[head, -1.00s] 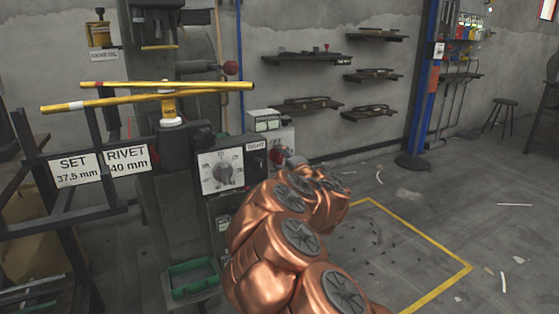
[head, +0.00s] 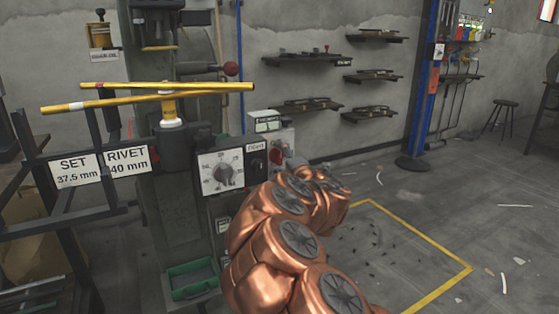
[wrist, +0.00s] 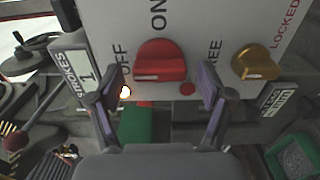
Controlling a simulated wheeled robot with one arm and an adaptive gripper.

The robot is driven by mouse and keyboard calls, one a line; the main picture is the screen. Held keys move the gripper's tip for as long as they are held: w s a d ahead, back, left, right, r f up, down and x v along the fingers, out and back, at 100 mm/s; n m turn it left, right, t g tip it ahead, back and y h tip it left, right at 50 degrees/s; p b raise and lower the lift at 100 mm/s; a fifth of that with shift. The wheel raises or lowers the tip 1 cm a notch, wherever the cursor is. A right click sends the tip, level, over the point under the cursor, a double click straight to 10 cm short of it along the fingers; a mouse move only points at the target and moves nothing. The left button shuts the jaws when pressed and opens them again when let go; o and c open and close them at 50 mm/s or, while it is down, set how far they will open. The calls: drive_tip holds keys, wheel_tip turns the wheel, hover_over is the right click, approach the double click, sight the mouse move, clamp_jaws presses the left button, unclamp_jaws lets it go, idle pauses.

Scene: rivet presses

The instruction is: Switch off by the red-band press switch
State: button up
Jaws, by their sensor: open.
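The red switch knob (wrist: 160,62) is on a pale panel in the wrist view, with OFF lettered at its left and ON above. In the head view the red knob (head: 277,154) shows on the box right of the dial, just beyond my copper arm. My gripper (wrist: 160,72) is open and empty, one finger to the left of the knob and one to the right. I cannot tell whether either finger touches it. In the head view my gripper is hidden behind the arm. The knob's setting is unclear. A white lamp (wrist: 125,91) is lit below OFF.
A brass knob (wrist: 256,62) marked FREE and LOCKED is right of the red one. A STROKES counter (wrist: 76,72) is at left. The press dial (head: 221,173) and yellow bars (head: 160,96) stand left of my arm. Open floor (head: 405,240) lies to the right.

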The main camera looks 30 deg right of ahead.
drive_tip(key=shift+s, duration=0.1)
drive_tip(key=s+a, duration=0.1)
drive_tip(key=s, duration=1)
drive_tip(key=shift+s, duration=0.4)
drive_tip(key=shift+r, duration=0.1)
idle(0.4)
